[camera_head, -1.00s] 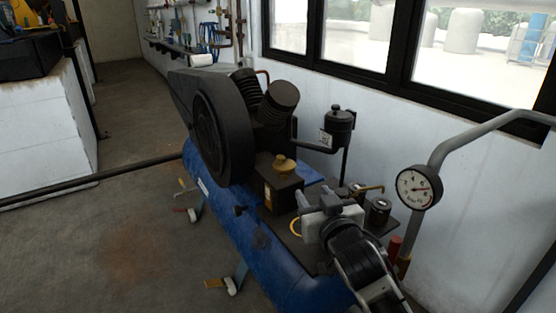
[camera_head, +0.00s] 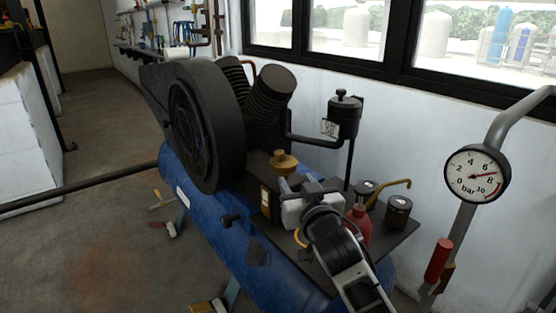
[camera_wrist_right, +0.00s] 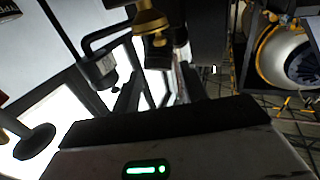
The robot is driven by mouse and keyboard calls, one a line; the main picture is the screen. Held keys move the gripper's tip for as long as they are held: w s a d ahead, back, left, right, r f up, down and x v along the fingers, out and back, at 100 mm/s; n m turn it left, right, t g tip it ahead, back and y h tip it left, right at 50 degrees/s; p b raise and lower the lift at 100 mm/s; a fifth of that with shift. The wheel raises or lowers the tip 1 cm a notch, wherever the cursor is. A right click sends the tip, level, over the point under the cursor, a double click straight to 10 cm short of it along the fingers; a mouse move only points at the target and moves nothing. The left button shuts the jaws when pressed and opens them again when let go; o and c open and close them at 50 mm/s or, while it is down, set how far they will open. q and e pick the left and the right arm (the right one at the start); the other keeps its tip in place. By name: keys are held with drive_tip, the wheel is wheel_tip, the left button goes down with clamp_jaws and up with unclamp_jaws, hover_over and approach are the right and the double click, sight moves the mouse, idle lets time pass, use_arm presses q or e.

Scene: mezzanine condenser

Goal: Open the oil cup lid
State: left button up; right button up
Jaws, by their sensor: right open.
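A brass lid with a knob (camera_head: 284,163) sits on top of a dark box on the compressor. It also shows at the top of the right wrist view (camera_wrist_right: 150,20), ahead of the fingers. My right gripper (camera_head: 292,184) is open and empty, just in front of and below the brass lid, and appears apart from it. Its dark fingers also show in the right wrist view (camera_wrist_right: 158,88). A black canister with a knobbed lid (camera_head: 343,112) stands behind, on a pipe. My left gripper is not in view.
The blue tank (camera_head: 215,217) lies under the compressor, with a large black flywheel guard (camera_head: 195,125) on it. A red oil can (camera_head: 358,222) and dark cups (camera_head: 398,210) stand right of my wrist. A pressure gauge (camera_head: 477,174) stands at the right.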

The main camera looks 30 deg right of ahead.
sight(281, 155)
drive_tip(key=b+x, duration=0.2)
drive_tip(key=x, duration=1.3)
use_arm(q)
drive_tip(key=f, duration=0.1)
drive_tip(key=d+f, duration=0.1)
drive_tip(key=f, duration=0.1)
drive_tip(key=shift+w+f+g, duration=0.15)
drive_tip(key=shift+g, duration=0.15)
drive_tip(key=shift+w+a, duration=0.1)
use_arm(e)
clamp_jaws()
